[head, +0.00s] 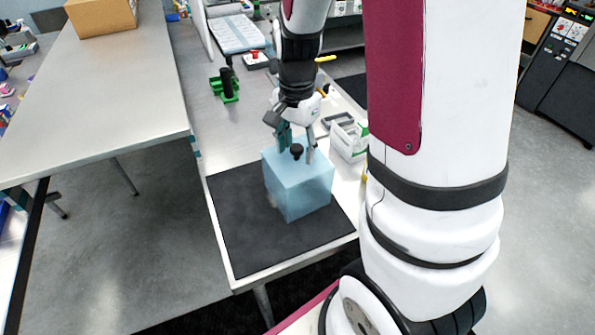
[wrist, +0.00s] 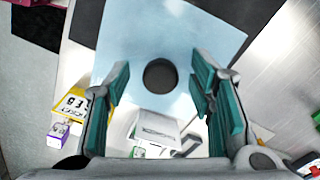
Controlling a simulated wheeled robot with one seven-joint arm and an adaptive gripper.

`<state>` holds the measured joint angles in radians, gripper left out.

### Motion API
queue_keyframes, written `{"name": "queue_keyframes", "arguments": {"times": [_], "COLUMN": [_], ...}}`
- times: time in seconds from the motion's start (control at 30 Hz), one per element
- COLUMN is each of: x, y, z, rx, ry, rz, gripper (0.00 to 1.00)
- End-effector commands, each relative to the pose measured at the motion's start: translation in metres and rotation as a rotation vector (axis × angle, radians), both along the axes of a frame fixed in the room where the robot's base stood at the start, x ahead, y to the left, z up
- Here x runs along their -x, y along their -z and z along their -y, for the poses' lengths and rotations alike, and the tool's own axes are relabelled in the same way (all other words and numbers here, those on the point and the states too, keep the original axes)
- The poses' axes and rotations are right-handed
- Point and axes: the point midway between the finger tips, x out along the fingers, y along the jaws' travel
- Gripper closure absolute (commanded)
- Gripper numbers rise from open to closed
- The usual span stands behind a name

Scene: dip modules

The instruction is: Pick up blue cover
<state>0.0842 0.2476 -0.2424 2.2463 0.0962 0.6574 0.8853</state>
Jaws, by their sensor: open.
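The blue cover (head: 298,185) is a translucent light-blue box with a black round knob (head: 296,151) on top. It stands on a black mat (head: 240,225) at the near end of the white table. My gripper (head: 290,148) is just above the cover, pointing down, with its fingers on either side of the knob. In the wrist view the cover's top (wrist: 160,35) fills the upper middle, and the knob (wrist: 160,75) sits between the open teal finger pads (wrist: 162,100). The pads are apart from the knob on both sides.
A white and green box (head: 348,140) and a grey tray (head: 338,122) stand right of the cover. A green holder (head: 224,86) stands farther back. A metal table (head: 100,85) with a cardboard box (head: 100,16) is at left. The mat's left part is bare.

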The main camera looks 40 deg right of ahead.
Motion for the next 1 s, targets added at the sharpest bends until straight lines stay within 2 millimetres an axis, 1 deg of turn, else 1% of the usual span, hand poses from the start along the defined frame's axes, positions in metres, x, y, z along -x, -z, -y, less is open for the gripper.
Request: {"name": "queue_keyframes", "arguments": {"times": [0.03,0.1,0.3,0.33,0.37,0.4,0.53,0.87,1.0], "x": [0.0005,0.0003,-0.0003,-0.0003,-0.0003,-0.0003,-0.0003,-0.0005,-0.0011], "y": [0.0047,0.0072,0.0075,0.0075,0.0075,0.0074,0.0074,0.0069,0.0027], "z": [0.0,-0.0001,-0.0002,-0.0001,-0.0002,-0.0001,-0.0001,0.0,0.0], "rx": [0.0,-0.001,0.0,0.0,0.0,0.0,0.0,0.0,0.0], "ry": [0.001,0.0,0.0,0.0,0.0,0.0,0.0,0.0,-0.001], "rz": [-0.002,-0.001,0.001,0.001,0.001,0.001,0.001,0.001,0.002], "gripper": [0.51,0.51,0.51,0.55,0.62,0.71,1.0,1.0,1.0]}}
